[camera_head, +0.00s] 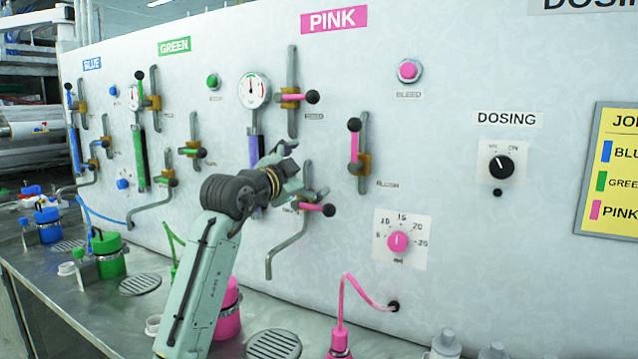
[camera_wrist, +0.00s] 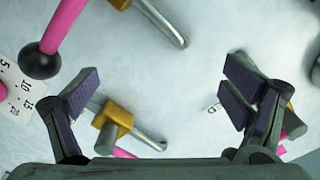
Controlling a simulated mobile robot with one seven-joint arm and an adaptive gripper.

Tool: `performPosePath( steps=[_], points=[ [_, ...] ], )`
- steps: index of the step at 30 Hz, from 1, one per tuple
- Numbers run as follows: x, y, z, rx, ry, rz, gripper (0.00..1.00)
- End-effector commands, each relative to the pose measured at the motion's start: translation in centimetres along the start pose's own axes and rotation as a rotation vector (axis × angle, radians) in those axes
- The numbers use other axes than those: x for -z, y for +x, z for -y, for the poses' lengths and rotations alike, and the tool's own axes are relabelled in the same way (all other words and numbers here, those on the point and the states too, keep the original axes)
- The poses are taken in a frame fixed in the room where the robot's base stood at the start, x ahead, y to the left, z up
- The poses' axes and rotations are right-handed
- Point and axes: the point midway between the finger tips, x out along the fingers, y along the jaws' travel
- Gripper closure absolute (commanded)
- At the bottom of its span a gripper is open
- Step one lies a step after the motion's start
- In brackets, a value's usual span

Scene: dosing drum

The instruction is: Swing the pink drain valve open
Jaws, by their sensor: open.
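The pink drain valve is the lower valve under the PINK sign in the head view. Its brass body (camera_head: 307,196) sits on a grey pipe with a bent spout. Its pink lever (camera_head: 316,207) points right, across the pipe, ending in a black ball. In the wrist view this lever (camera_wrist: 66,22) and its ball show at the upper left, outside the left finger. My gripper (camera_head: 298,172) is open and empty, just above and left of the lever in the head view. The fingers (camera_wrist: 160,92) stand wide apart. My arm hides part of the pipework.
The flush valve (camera_head: 355,162), lever upright, stands to the right; its brass body (camera_wrist: 115,118) shows beside the left finger. A pink dial (camera_head: 398,241) is lower right. The upper pink valve (camera_head: 290,97) is above. Pink containers stand on the bench below.

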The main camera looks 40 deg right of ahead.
Motion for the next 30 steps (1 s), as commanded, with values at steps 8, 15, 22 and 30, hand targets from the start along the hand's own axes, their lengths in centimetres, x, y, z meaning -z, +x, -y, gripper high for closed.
performPosePath(
  steps=[8,15,22,30],
  points=[
    [-0.5,0.0,1.1,0.0,-0.001,0.0,0.07],
    [-1.0,0.0,2.1,0.0,0.0,-0.001,0.07],
    [-1.6,0.0,2.7,0.0,-0.002,0.0,0.07],
    [-2.5,0.0,3.8,0.0,-0.001,-0.001,0.07]
  ],
)
